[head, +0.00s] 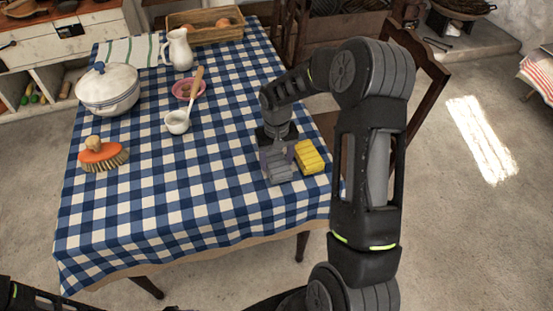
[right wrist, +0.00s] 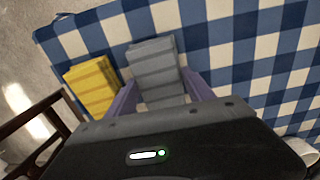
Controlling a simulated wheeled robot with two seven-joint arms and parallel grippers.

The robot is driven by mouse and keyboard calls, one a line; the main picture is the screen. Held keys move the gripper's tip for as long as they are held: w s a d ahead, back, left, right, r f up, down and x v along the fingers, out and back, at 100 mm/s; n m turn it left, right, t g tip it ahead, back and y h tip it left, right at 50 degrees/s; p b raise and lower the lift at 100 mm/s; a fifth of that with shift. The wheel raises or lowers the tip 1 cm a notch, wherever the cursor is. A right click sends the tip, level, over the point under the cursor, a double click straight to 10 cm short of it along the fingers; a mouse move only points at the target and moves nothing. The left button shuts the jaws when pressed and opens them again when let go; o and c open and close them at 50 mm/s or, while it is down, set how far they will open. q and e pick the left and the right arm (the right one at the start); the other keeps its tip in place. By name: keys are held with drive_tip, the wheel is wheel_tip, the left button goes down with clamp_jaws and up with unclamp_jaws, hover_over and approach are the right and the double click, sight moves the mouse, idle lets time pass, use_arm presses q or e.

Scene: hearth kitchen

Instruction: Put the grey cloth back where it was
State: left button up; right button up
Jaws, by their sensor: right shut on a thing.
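The grey cloth (head: 279,174), folded and ribbed, is at the right part of the checked table. My right gripper (head: 272,158) reaches down over it and is shut on it. In the right wrist view the grey cloth (right wrist: 155,62) sits between the two purple fingers of the gripper (right wrist: 160,84). Whether its underside touches the table is hard to tell. A folded yellow cloth (head: 309,157) lies close beside it, nearer the table's right edge; it also shows in the right wrist view (right wrist: 92,85). My left gripper is out of view.
The checked tablecloth (head: 190,225) is clear at the front. A wooden chair (head: 425,75) stands at the right.

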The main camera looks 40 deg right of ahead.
sight(276, 162)
drive_tip(key=shift+f, duration=0.2)
drive_tip(key=o, duration=1.3)
drive_tip(key=shift+r, duration=0.1)
drive_tip(key=shift+r, duration=0.1)
drive_tip(key=shift+r, duration=0.2)
wheel_tip(276, 162, up, 12)
drive_tip(key=shift+f+b, duration=0.15)
drive_tip(key=shift+b, duration=0.6)
